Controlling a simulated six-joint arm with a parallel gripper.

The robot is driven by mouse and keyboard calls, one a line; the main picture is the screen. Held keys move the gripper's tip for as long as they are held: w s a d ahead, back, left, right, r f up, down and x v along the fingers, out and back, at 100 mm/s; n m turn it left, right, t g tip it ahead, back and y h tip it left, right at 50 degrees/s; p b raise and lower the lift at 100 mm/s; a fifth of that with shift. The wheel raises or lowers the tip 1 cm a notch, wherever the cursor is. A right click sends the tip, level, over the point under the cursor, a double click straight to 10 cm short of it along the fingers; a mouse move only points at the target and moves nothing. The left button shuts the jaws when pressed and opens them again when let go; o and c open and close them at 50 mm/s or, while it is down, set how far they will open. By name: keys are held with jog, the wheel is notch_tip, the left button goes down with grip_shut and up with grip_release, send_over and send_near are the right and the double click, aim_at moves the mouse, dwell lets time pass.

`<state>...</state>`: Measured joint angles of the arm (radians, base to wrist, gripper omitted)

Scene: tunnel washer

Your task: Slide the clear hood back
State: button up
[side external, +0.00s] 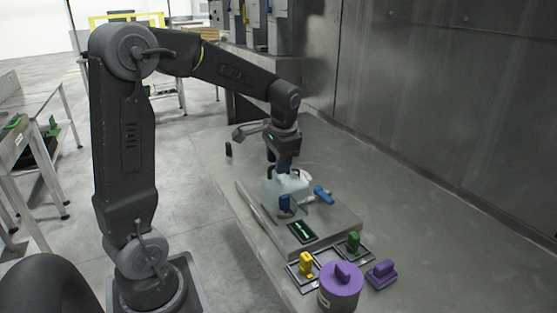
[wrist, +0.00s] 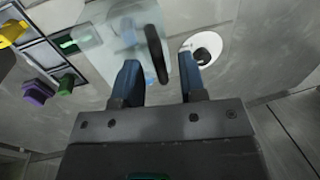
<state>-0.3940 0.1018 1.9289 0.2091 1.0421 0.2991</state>
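The clear hood (side external: 270,190) is a pale see-through box on the raised grey metal base, under my gripper in the side view. In the wrist view, the hood (wrist: 92,42) shows at upper left, with a dark upright handle bar (wrist: 156,50) near its edge. My gripper (side external: 284,168) points down over the hood. Its two blue fingers (wrist: 159,62) are apart, and the handle bar appears in the gap between them. I cannot tell whether either finger touches it. The fingers partly hide the hood in the side view.
A blue lever (side external: 322,194) sticks out right of the hood. The bench is clear toward the wall.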

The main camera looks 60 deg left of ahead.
jog(key=shift+c, duration=0.3)
grip_shut()
jog(key=a, duration=1.4)
jog(key=shift+r, duration=0.1)
jog(key=shift+o, duration=0.3)
grip_release()
notch_tip(320, 180, up, 13)
jog(key=d, duration=0.2)
jog(key=shift+d+r, duration=0.2)
jog(key=shift+d, duration=0.15)
